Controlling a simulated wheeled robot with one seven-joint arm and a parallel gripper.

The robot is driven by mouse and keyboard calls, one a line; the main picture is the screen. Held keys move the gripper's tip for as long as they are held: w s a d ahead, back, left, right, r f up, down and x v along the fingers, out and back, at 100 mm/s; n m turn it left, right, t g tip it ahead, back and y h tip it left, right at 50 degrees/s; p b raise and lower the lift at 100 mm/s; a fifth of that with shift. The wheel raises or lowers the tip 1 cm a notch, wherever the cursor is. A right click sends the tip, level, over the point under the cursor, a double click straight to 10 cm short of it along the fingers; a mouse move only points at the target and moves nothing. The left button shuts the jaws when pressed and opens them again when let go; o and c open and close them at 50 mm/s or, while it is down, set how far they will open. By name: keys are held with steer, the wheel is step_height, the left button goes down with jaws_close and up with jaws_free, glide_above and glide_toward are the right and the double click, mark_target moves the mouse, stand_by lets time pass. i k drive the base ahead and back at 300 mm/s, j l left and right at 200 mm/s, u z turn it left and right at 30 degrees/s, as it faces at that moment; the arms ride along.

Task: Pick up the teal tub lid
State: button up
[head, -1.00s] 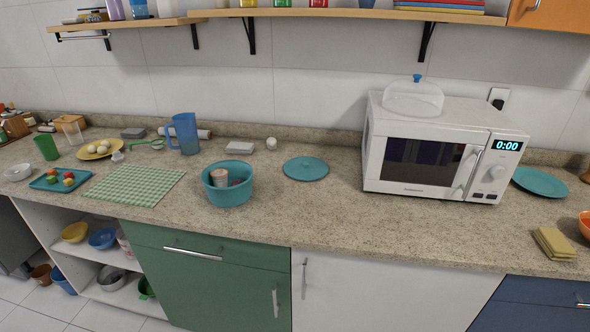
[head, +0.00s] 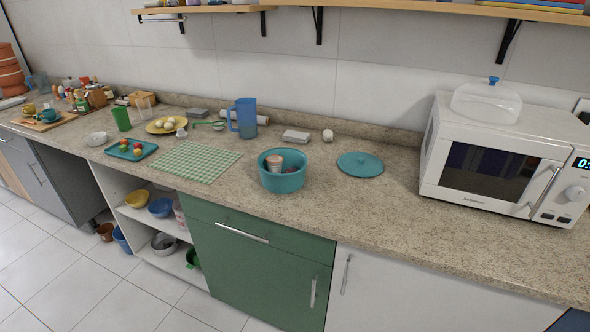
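The teal tub lid (head: 360,164) lies flat on the stone countertop, a round disc with a small knob at its centre. It is between the teal tub (head: 284,181) and the white microwave (head: 497,160), apart from both. The teal tub stands upright, open, with a pinkish-white container (head: 294,161) and something dark inside. My gripper is not in view.
Bare countertop (head: 400,235) lies in front of the lid. A blue jug (head: 244,118) and green checked cloth (head: 189,161) are left of the tub. Wall shelves (head: 420,8) hang above.

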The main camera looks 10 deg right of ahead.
mark_target(360, 164)
steer(key=i+j+z, duration=0.2)
steer(key=i+j, duration=0.2)
steer(key=i+j+z, duration=0.2)
steer(key=i+j, duration=0.2)
steer(key=i+j+z, duration=0.2)
steer(key=j, duration=0.4)
steer(key=i+l, duration=0.05)
steer(key=i, duration=0.1)
